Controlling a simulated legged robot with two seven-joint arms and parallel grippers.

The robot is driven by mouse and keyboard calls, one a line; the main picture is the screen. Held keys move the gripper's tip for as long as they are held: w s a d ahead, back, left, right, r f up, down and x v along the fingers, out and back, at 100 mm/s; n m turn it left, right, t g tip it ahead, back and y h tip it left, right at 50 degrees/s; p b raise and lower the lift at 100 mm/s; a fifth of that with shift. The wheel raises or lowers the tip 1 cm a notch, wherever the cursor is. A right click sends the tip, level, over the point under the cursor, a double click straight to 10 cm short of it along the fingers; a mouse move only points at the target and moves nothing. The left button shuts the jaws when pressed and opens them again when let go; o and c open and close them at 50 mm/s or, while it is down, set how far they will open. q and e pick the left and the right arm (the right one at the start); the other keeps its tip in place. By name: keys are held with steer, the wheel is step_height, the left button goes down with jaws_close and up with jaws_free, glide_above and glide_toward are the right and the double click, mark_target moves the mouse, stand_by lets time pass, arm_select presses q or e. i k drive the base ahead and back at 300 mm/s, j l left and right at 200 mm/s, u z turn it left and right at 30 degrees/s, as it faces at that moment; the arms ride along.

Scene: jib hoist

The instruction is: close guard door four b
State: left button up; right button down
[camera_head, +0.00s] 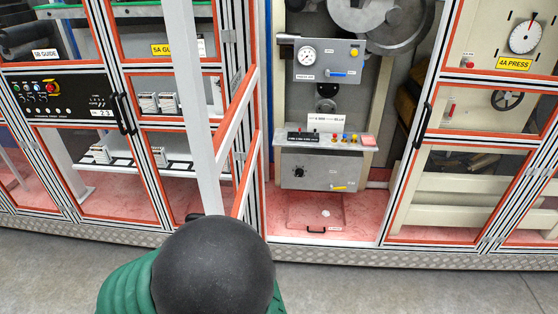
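A guard door (236,122) with an orange-edged frame stands swung out towards me at the left side of an open bay, seen nearly edge-on. Its near upright (201,100) is a light grey post. I cannot read a 4B label on it. A small black part (194,216) shows low by the post, perhaps a handle; its lower end is hidden behind a dark round shape. The open bay (325,215) has a pink floor and is uncovered at the front. Neither gripper can be made out.
A dark ball shape (214,268) and a green ribbed shape (125,288) cover the bottom middle, possibly mine. Inside the bay are a gauge panel (328,60) and a control box (320,168). The 4A PRESS door (470,120) is shut on the right. Clear grey floor (400,290) lies in front.

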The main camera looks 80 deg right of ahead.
mark_target(209, 155)
steer(key=i+l+z, duration=0.1)
steer(key=z, duration=0.4)
steer(key=i+z, duration=0.2)
steer(key=z, duration=0.25)
steer(key=i+z, duration=0.2)
steer(key=z, duration=0.3)
steer(key=i+z, duration=0.15)
steer(key=z, duration=0.35)
steer(key=i+j+z, duration=0.15)
steer(key=z, duration=0.3)
steer(key=i+j+z, duration=0.1)
steer(key=z, duration=0.4)
steer(key=j, duration=0.1)
